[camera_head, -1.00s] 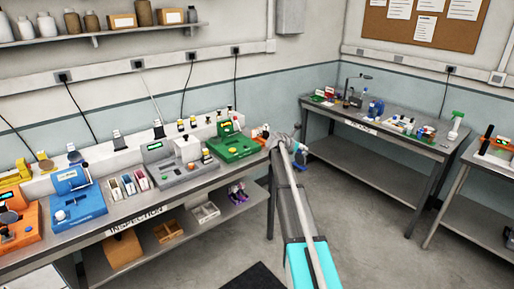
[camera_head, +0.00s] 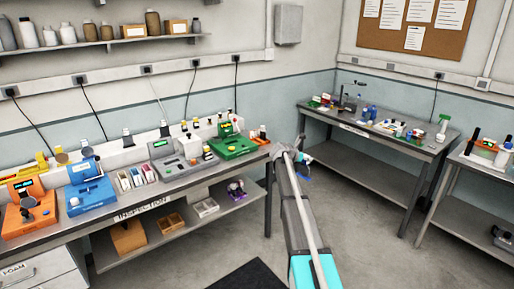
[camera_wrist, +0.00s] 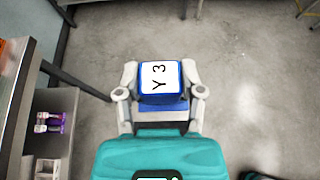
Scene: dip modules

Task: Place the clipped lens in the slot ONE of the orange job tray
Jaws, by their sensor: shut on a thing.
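My gripper (camera_wrist: 160,92) is shut on a blue block-like piece (camera_wrist: 160,104) with a white top label (camera_wrist: 160,76) reading "Y 3". I cannot tell from its shape whether this is the clipped lens. In the head view my gripper (camera_head: 302,158) is at the end of my outstretched arm, over open floor between the benches, with a bit of blue showing at it. I cannot make out the orange job tray for certain; an orange item (camera_head: 485,150) sits on the right bench, too small to read any slot marks.
The inspection bench (camera_head: 165,190) on the left carries blue, orange, grey and green devices. A back bench (camera_head: 385,148) holds small items and a green-topped spray bottle (camera_head: 442,128). The floor (camera_head: 350,225) between the benches is clear. A dark mat (camera_head: 250,276) lies in front.

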